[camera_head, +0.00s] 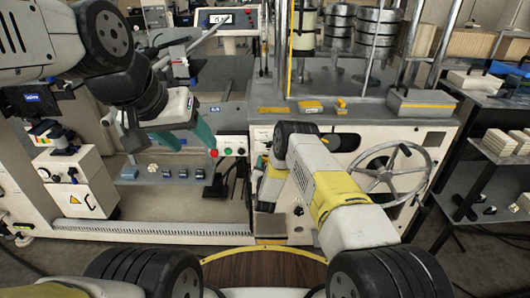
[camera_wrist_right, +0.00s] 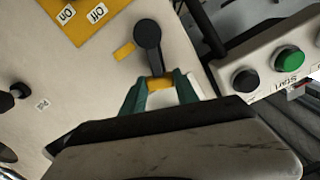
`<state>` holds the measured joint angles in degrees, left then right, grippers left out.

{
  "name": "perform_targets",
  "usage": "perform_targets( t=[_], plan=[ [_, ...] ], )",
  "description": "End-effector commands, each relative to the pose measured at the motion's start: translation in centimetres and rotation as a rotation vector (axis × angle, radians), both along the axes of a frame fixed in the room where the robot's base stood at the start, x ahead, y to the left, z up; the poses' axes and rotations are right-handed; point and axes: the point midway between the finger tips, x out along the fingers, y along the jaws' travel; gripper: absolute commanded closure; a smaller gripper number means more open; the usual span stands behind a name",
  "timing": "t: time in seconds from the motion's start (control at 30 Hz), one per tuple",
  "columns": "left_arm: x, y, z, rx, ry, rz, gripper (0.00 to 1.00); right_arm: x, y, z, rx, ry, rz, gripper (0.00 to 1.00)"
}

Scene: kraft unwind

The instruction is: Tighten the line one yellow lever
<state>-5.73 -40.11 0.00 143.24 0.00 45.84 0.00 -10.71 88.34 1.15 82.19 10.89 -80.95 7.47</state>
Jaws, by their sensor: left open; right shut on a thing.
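In the right wrist view, a lever with a round black hub and black arm (camera_wrist_right: 149,38) is mounted on a cream machine panel. Its yellow end (camera_wrist_right: 160,83) sits between the green fingers of my right gripper (camera_wrist_right: 160,88), which is shut on it. The lever's arm points from the hub down toward the gripper. In the head view, my right forearm and wrist hide most of this spot. My left gripper (camera_head: 188,138) is open, with green fingers apart, and hangs empty in front of the machine at left of centre.
A yellow On/Off plate (camera_wrist_right: 84,17) lies above left of the lever. A button box with black and green buttons (camera_wrist_right: 288,59) stands close on the right. In the head view, a handwheel (camera_head: 391,172) is right of my right arm, and a wooden round top (camera_head: 262,270) is in front.

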Motion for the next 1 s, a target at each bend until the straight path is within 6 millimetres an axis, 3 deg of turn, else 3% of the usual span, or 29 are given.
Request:
perform_targets(
  t=[0.47,1.0],
  plan=[
    [0.0,0.0,0.0,0.0,0.0,0.0,0.42,0.0,-0.4,-0.2,0.059,0.0,-0.002,1.0],
    [0.0,0.0,0.0,0.0,0.0,0.0,0.42,0.0,-2.9,-1.9,0.501,0.001,-0.003,1.0]
  ],
)
